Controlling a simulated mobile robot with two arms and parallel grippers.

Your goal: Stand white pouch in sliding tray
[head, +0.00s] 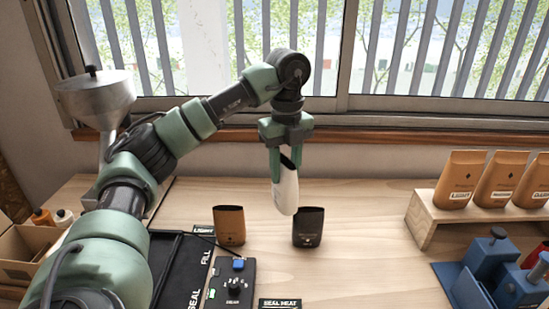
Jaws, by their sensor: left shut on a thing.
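My left gripper (286,160) is shut on the white pouch (287,190). It holds the pouch above the bench, pointing down and slightly tilted, with a dark opening at its top between the fingers. A flat black piece (186,250) marked FILL and SEAL lies at the lower left, partly hidden behind my left arm; it appears to be the sliding tray. The pouch is to the right of it and apart from it. My right gripper is not in view.
A brown pouch (229,225) and a black pouch (308,227) stand on the bench below the held pouch. A control box (232,284) sits in front. A wooden riser (428,222) holds several orange pouches at right, near a blue device (487,270). A metal funnel (95,97) stands left.

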